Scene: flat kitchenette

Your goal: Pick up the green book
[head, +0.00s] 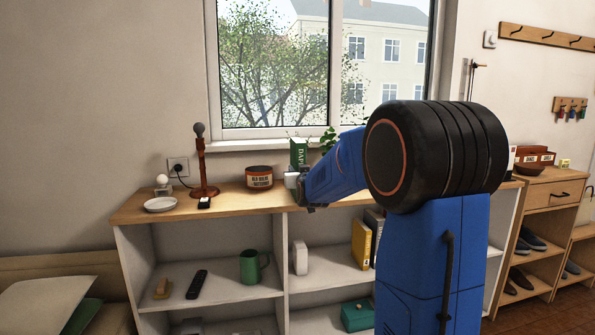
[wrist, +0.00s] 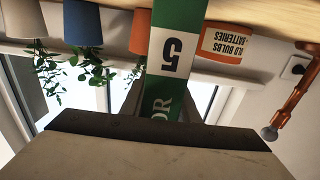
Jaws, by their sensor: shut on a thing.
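The green book (head: 298,152) stands upright at the back of the wooden shelf top, in front of the window, with white lettering on its spine. My gripper and arm hide the book's lower part in the head view. I cannot tell whether its base touches the shelf top.
The shelf top (head: 230,203) carries a jar labelled for old bulbs and batteries (head: 259,177), a brown lamp stand (head: 202,165) and a white dish (head: 160,204) on the left. Potted plants in grey (wrist: 22,20), blue (wrist: 82,24) and terracotta (wrist: 139,32) pots stand beside the book.

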